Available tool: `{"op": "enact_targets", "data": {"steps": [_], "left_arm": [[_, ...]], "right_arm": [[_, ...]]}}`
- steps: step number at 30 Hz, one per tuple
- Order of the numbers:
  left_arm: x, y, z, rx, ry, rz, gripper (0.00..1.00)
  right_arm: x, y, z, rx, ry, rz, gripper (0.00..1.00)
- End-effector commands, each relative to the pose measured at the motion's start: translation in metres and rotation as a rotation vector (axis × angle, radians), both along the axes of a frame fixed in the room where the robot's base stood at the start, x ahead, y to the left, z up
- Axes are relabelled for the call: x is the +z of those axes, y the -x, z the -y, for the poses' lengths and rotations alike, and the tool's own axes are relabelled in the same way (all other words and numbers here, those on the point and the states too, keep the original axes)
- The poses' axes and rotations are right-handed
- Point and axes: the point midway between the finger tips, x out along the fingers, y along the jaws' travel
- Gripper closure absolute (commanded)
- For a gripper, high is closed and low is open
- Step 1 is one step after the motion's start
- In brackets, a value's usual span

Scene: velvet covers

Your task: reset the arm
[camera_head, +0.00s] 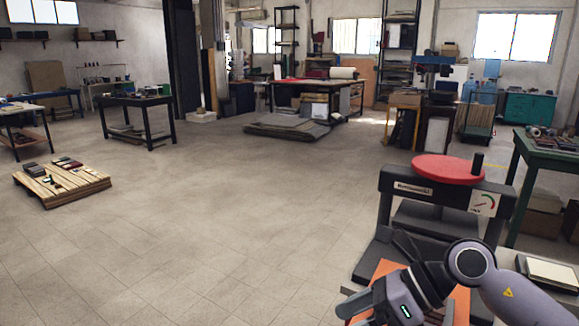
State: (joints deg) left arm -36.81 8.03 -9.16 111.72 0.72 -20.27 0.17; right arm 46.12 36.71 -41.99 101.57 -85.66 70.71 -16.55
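My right arm comes in from the lower right corner. Its gripper (358,308) is over the front of a dark press and points down to the left. The fingers are small and partly cut by the lower edge, so I cannot tell whether they are open or shut. I see nothing clearly held in them. My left arm and gripper are not in view.
An orange sheet (384,268) lies under my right gripper. A green table (551,151) stands at right, a pallet (62,187) at left. The middle floor is clear.

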Motion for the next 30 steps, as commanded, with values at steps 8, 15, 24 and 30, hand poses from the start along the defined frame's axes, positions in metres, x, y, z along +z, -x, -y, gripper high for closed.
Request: {"op": "enact_targets", "data": {"steps": [8, 15, 24, 30], "left_arm": [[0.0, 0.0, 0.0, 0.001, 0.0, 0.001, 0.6], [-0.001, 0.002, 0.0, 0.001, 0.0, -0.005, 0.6], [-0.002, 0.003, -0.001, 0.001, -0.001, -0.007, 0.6], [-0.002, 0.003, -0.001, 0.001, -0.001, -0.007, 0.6]], "right_arm": [[0.07, 0.019, -0.059, -0.203, -0.69, -0.204, 0.0], [0.11, -0.001, -0.029, -0.528, -1.201, -0.479, 0.0], [0.064, -0.026, 0.061, -1.109, -1.669, -0.909, 0.0], [-0.017, -0.007, 0.114, -1.596, -1.826, -1.214, 0.0]]}}
